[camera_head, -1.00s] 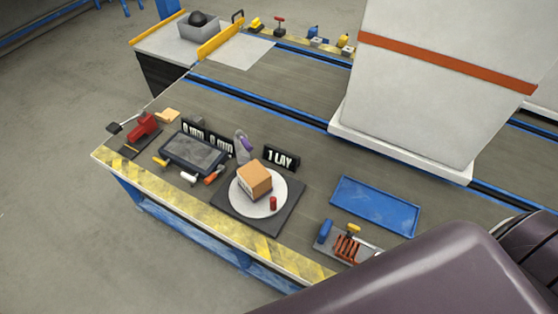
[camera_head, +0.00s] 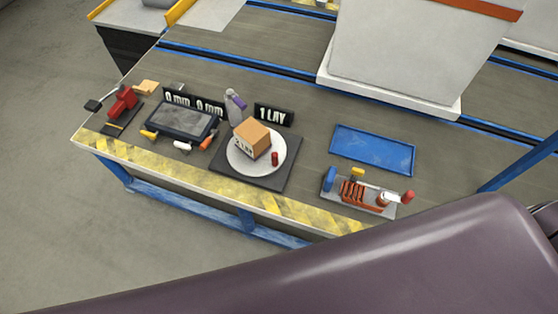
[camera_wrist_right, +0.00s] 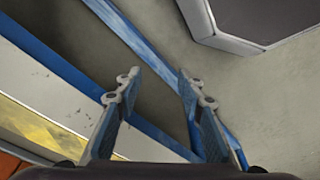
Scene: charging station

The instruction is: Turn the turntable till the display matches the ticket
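The turntable is a white round plate (camera_head: 240,165) on a dark square base (camera_head: 281,181). A cardboard box (camera_head: 252,138) with dark print on one face sits on it, beside a small red peg (camera_head: 275,159). A black display (camera_head: 193,101) behind the tablet reads what looks like "0 mm 0 mm". Another black sign (camera_head: 273,115) reads "1 LAY". I cannot make out which item is the ticket. My right gripper (camera_wrist_right: 155,92) is open and empty in the right wrist view, low beside the bench's blue frame. My left gripper is in neither view.
A dark tablet (camera_head: 183,120) lies left of the turntable, with small tools before it. A red device (camera_head: 123,102) stands at the left end. A blue tray (camera_head: 372,150) and a tool rack (camera_head: 358,193) are on the right. My arm covers the lower head view.

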